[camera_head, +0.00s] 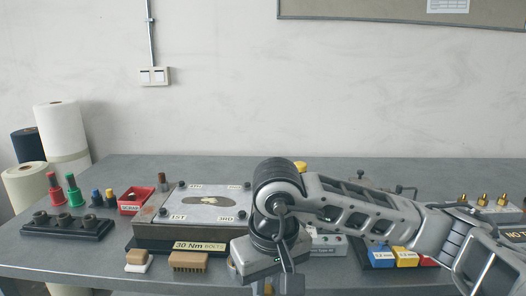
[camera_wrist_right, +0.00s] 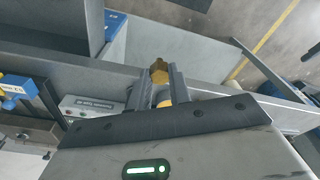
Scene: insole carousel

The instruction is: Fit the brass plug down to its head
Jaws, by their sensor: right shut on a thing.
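My right gripper (camera_head: 270,284) is low at the table's front edge in the head view, and its fingertips are hard to see there. In the right wrist view my right gripper (camera_wrist_right: 158,88) is shut on a brass plug (camera_wrist_right: 159,70), whose faceted yellow end sticks out past the fingertips. Several similar brass fittings (camera_head: 483,198) stand on a grey block at the right of the table. The hole for the held plug cannot be made out. My left gripper is not in view.
A metal plate (camera_head: 205,207) marked with ordinals sits on a block left of my arm. A small grey labelled box (camera_head: 328,240) and coloured blocks (camera_head: 406,257) are right of the gripper.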

